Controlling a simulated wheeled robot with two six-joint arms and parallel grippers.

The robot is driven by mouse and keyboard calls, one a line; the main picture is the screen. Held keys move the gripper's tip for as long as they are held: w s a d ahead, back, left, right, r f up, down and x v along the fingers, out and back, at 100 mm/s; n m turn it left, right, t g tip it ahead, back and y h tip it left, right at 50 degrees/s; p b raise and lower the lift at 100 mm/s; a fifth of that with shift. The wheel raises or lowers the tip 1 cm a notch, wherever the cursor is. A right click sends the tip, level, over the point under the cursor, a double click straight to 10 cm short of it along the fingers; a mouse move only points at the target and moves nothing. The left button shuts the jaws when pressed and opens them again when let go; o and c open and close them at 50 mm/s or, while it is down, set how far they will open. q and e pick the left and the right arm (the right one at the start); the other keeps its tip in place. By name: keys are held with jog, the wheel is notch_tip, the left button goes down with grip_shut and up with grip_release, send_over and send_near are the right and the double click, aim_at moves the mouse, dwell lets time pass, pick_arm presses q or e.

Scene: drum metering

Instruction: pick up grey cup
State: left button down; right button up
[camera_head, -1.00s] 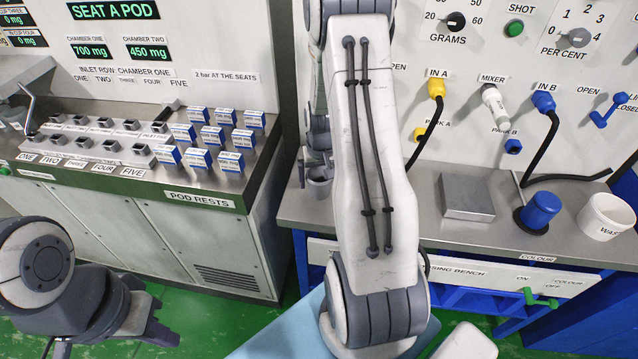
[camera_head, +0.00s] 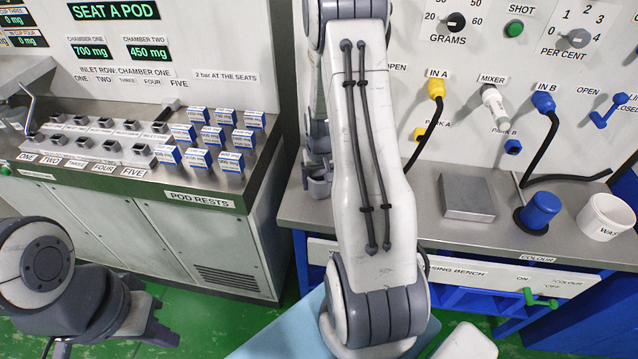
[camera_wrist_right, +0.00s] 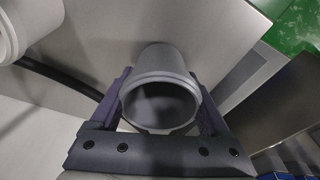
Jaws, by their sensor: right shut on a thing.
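The grey cup (camera_wrist_right: 162,62) sits between the two fingers of my right gripper (camera_wrist_right: 162,98) in the right wrist view, its round open mouth facing the camera. The fingers press on both its sides, so the gripper is shut on it. In the head view the cup (camera_head: 319,186) shows just left of my right forearm, over the left end of the steel bench; the arm hides part of it and most of the gripper. I cannot tell whether its base touches the bench. My left gripper (camera_head: 160,327) is low at the left, over the green floor, away from the cup; its opening is unclear.
The dosing bench (camera_head: 400,225) carries a steel block (camera_head: 467,198), a blue cup (camera_head: 540,210) and a white waste tub (camera_head: 606,217) to the right. Black hoses hang from its panel. The pod rests bench (camera_head: 190,185) with several blue-white pods stands left, across a narrow gap.

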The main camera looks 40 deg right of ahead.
jog(key=r, duration=0.4)
jog(key=shift+d, duration=0.35)
jog(key=s+d+r+b, duration=0.1)
jog(key=s+d+r, duration=0.3)
jog(key=d, duration=0.6)
notch_tip(320, 180, up, 2)
jog(key=shift+s+r, duration=0.2)
jog(key=shift+s, duration=0.05)
